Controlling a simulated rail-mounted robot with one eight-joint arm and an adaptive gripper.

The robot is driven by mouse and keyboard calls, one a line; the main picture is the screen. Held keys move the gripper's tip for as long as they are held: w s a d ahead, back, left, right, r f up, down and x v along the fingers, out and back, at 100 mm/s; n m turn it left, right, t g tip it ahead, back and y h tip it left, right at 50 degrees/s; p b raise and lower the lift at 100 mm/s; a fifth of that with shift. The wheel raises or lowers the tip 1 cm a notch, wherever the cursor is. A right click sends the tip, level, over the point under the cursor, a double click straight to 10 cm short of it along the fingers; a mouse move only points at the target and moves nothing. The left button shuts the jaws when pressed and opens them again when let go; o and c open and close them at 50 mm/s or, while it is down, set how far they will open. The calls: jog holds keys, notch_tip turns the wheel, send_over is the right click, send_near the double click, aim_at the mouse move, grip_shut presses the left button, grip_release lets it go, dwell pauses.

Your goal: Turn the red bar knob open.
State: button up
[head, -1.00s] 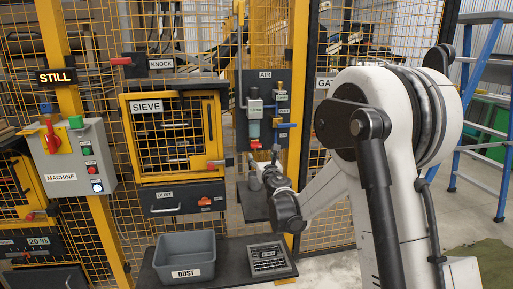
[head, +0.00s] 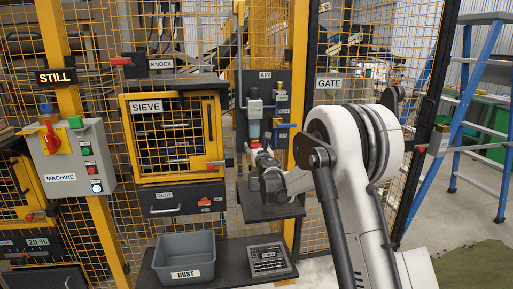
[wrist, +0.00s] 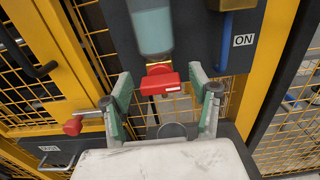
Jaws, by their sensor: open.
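A red bar knob (wrist: 162,82) sits under the clear blue-green bowl (wrist: 152,28) of the AIR unit, with a small brass collar above it. In the wrist view it lies crosswise between the fingertips of my gripper (wrist: 163,92). My gripper is open, one finger on each side of the knob, with gaps visible; I cannot tell whether either touches. In the head view my gripper (head: 257,152) is just below the AIR panel (head: 267,98), and its fingers are small and partly hidden by my wrist.
A blue handle (head: 287,126) beside an ON label (wrist: 243,40) is right of the bowl. The yellow-framed SIEVE door (head: 172,135) and its red-ended handle (wrist: 75,125) are left.

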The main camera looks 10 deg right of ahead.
jog(key=c, duration=1.1)
jog(key=shift+c, duration=0.2)
jog(key=shift+m, duration=0.4)
jog(key=m+b, duration=0.1)
jog(key=m, duration=0.2)
jog(key=shift+d+m+b, duration=0.15)
jog(key=shift+m+b, duration=0.15)
jog(key=shift+m, duration=0.1)
jog(key=m+b, duration=0.1)
jog(key=m, duration=0.3)
jog(key=shift+f+m, duration=0.1)
jog(key=shift+m, duration=0.2)
jog(key=m+b, duration=0.1)
jog(key=m, duration=0.3)
jog(key=shift+d+f, duration=0.1)
jog(key=shift+m, duration=2.2)
jog(key=shift+f+m, duration=0.1)
jog(key=shift+m, duration=0.2)
